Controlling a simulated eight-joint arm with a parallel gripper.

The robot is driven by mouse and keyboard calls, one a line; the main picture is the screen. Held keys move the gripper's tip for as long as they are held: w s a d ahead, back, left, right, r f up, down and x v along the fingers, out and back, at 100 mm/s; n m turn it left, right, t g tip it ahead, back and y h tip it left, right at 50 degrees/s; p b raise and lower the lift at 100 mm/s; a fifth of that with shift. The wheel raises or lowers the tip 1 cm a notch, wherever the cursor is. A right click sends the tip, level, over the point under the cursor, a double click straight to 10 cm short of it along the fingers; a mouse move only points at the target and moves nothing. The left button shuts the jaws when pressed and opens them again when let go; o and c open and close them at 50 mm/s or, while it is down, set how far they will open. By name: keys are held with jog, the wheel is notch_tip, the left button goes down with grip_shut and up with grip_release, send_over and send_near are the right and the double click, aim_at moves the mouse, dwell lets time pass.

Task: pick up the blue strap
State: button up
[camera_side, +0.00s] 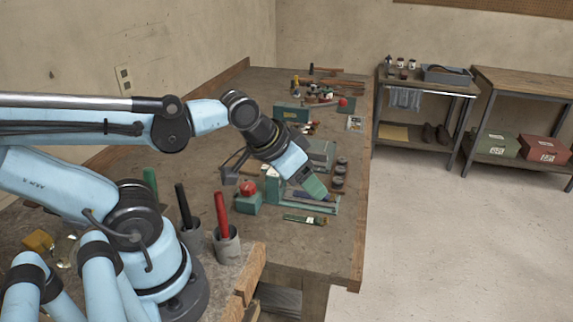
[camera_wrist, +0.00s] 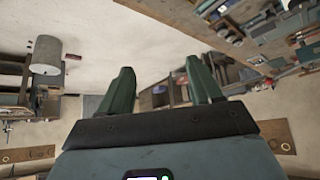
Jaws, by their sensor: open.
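My gripper (camera_side: 318,188) reaches out over the workbench, its green fingers pointing down to the right at a green fixture (camera_side: 320,207). In the wrist view my gripper (camera_wrist: 160,85) has its two green fingers wide apart with nothing between them. A small dark blue piece (camera_side: 299,196) shows on the fixture just below and left of the fingers; it may be the blue strap, but it is too small to be sure. The fingers partly hide this spot, and I cannot tell whether they touch anything. I cannot make out a blue strap in the wrist view.
A green box with a red button (camera_side: 248,192) stands left of the fixture. A green labelled piece (camera_side: 305,219) lies in front. Dark round parts (camera_side: 339,170) sit to the right. Holders with red and black handles (camera_side: 226,245) stand nearer. The bench's front right is clear.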

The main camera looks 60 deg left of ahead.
jog(key=m+g, duration=0.7)
jog(key=m, duration=0.2)
send_over(328, 195)
notch_tip(328, 195, down, 9)
notch_tip(328, 195, down, 12)
jog(key=shift+r, duration=0.1)
jog(key=shift+c, duration=0.3)
grip_shut()
